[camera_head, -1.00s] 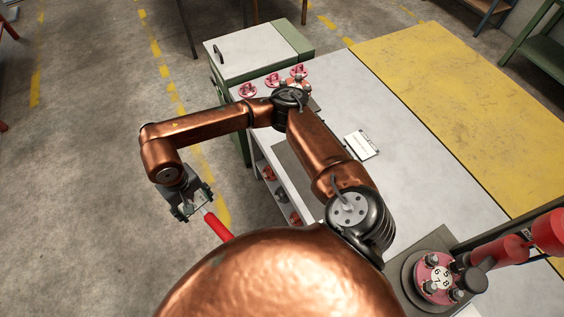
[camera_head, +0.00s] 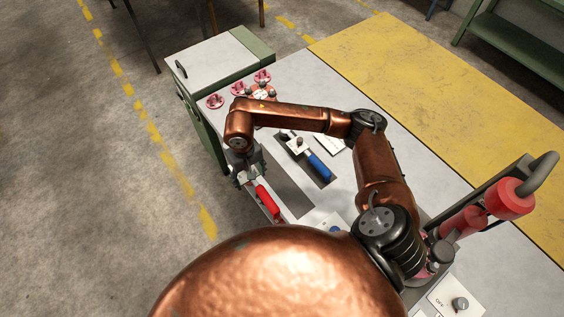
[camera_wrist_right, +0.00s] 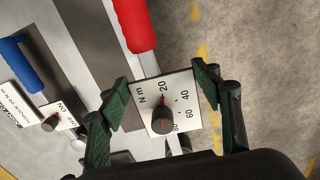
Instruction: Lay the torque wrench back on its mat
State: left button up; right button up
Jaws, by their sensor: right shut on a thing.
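The torque wrench (camera_head: 267,202) has a red handle and a white plate with an N m dial. My right gripper (camera_head: 245,170) is shut on it. In the right wrist view the dial plate (camera_wrist_right: 165,106) is between the fingers of my right gripper (camera_wrist_right: 160,98), and the red handle (camera_wrist_right: 134,25) points away. The wrench is at the table's left edge, beside a bare dark grey mat (camera_head: 289,191); its height above the table is hard to tell. A blue-handled tool (camera_head: 318,165) lies on another dark mat to the right. My left gripper is not in view.
Several pink flanged parts (camera_head: 238,88) stand at the table's far end, near a green and white cabinet (camera_head: 210,62). A red-and-grey device (camera_head: 505,198) stands at right. The floor is open left of the table.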

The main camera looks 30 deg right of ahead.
jog(key=d+f+p, duration=0.1)
jog(key=d+p, duration=0.2)
jog(key=d, duration=0.7)
pick_arm(q)
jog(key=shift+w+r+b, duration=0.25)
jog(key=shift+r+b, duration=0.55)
jog(key=shift+b, duration=0.35)
pick_arm(e)
jog(key=shift+n, duration=0.3)
jog(key=shift+s+d+f, duration=0.1)
jog(key=shift+d+f, duration=0.05)
jog(key=shift+f, duration=0.95)
jog(key=shift+s+d+f, duration=0.1)
jog(key=shift+d+f, duration=0.1)
jog(key=shift+f, duration=0.9)
jog(key=shift+s+d+f, duration=0.1)
jog(key=shift+d+f, duration=0.05)
jog(key=shift+f, duration=0.95)
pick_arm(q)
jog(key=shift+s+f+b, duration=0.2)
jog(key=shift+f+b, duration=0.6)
pick_arm(e)
jog(key=shift+f, duration=0.65)
jog(key=o, duration=2.1)
jog(key=shift+o, duration=0.3)
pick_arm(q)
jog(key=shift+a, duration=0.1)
pick_arm(e)
jog(key=shift+f, duration=0.1)
